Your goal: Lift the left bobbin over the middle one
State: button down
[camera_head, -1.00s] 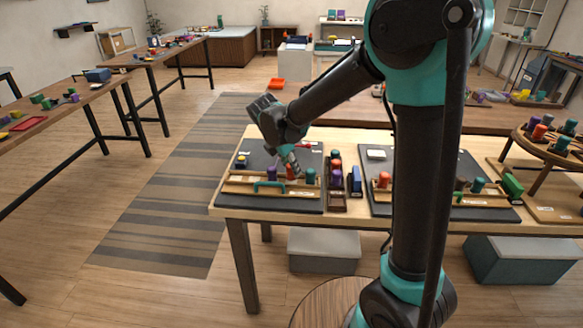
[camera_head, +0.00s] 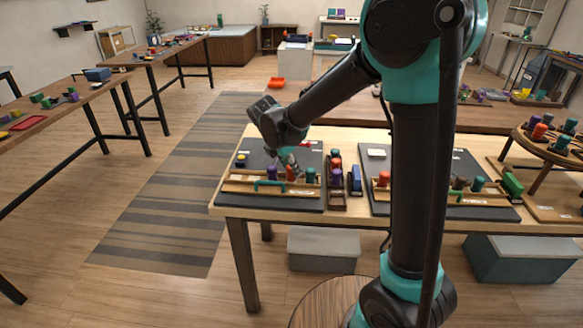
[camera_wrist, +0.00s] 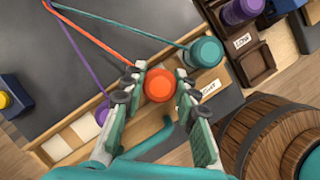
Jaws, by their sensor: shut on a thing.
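The orange-red bobbin (camera_wrist: 159,85) is between my gripper's (camera_wrist: 155,87) fingers, which are shut on it. In the head view this red bobbin (camera_head: 290,173) stands between the purple bobbin (camera_head: 271,172) and the teal bobbin (camera_head: 310,176), at my gripper (camera_head: 291,165). I cannot tell whether it is clear of the wooden rack. In the wrist view the purple bobbin (camera_wrist: 102,113) is partly hidden to the left of my fingers, and the teal bobbin (camera_wrist: 205,52) is to their right. Purple, orange and teal cords run from them to one point at the upper left.
The wooden rack (camera_wrist: 60,130) has pale empty places at its left. A dark holder (camera_wrist: 255,62) with a purple bobbin stands to the right. A wooden barrel-like thing (camera_wrist: 262,130) is at the lower right.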

jog(key=shift+f, duration=0.35)
jog(key=c, duration=1.1)
grip_release()
jog(key=shift+r, duration=0.15)
jog(key=v, duration=1.1)
jog(key=s+d+f+m+y, duration=0.1)
jog(key=s+d+f+m, duration=0.2)
jog(key=d+m, duration=0.3)
jog(key=s+d+f+m, duration=0.3)
jog(key=d+m, duration=0.3)
jog(key=d, duration=0.2)
jog(key=s+d+f+m+y, duration=0.1)
jog(key=s+d+f+m, duration=0.2)
jog(key=d+m, duration=0.3)
jog(key=shift+s+d+f+y, duration=0.15)
jog(key=shift+d+f, duration=0.2)
jog(key=shift+d, duration=0.1)
jog(key=shift+s+d+f+y, duration=0.15)
jog(key=shift+d+f, duration=0.15)
jog(key=shift+d, duration=0.15)
jog(key=s+d+f+m+t, duration=0.1)
jog(key=s+d+f+m, duration=0.3)
jog(key=s+m, duration=0.3)
jog(key=shift+d+f+m+y, duration=0.3)
jog(key=shift+d+f+m, duration=0.15)
jog(key=shift+m, duration=0.35)
